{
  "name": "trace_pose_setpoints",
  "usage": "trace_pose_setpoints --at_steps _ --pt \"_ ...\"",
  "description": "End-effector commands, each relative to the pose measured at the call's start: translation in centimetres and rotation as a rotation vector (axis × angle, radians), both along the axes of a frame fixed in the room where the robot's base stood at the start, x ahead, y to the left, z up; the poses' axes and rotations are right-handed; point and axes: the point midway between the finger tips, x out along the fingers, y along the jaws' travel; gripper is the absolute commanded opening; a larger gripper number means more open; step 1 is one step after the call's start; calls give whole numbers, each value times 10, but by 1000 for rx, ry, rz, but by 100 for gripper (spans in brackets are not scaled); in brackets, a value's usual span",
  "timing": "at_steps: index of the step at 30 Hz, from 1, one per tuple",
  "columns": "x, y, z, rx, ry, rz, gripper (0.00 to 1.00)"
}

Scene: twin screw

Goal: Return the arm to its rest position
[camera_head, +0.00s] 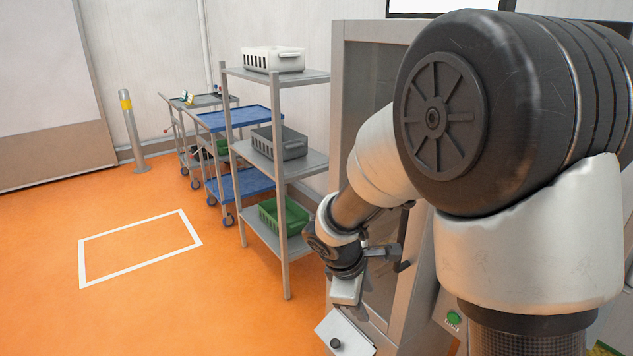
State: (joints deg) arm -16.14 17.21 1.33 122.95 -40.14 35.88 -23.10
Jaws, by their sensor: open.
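My arm fills the right side of the view, with a large black and white joint close to the camera. It bends down and left to my gripper (346,290), in front of the grey-framed cabinet and right of the shelf rack. My gripper is open, and I see nothing held in it. Its fingertips are small and hard to make out. A pale plate with a dark knob (336,343) shows just below it; I cannot tell whether they touch.
A grey-framed cabinet (337,100) with a dark handle stands behind my arm. A green button (454,318) is on a panel at lower right. The rack (310,77) holds white, grey and green crates. Carts and a yellow-banded post (130,130) stand behind. The orange floor at left is clear.

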Motion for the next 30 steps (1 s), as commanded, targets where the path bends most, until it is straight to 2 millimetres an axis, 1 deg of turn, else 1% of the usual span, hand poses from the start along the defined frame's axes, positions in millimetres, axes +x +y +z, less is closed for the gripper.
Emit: trace_pose_setpoints --at_steps 1,2,3,5,6,8,9,12,15,24,25,27,30 --pt "-11 -13 30 45 -50 -106 44" --pt "-18 -19 44 74 -75 -169 44" --pt "-29 -26 62 114 -105 -253 44" --pt "-48 -36 86 176 -147 -376 44" --pt "-61 -41 100 220 -176 -455 44" --pt "-81 -47 119 289 -214 -568 44" --pt "-95 -50 129 334 -236 -637 44" --pt "-122 -52 148 434 -279 -776 44" --pt "-144 -52 160 518 -310 -880 44" --pt "-193 -42 181 734 -369 -1097 44" --pt "-197 -41 182 755 -375 -1115 44" --pt "-195 -41 208 748 -367 -1114 44" --pt "-195 -41 228 747 -367 -1113 44"
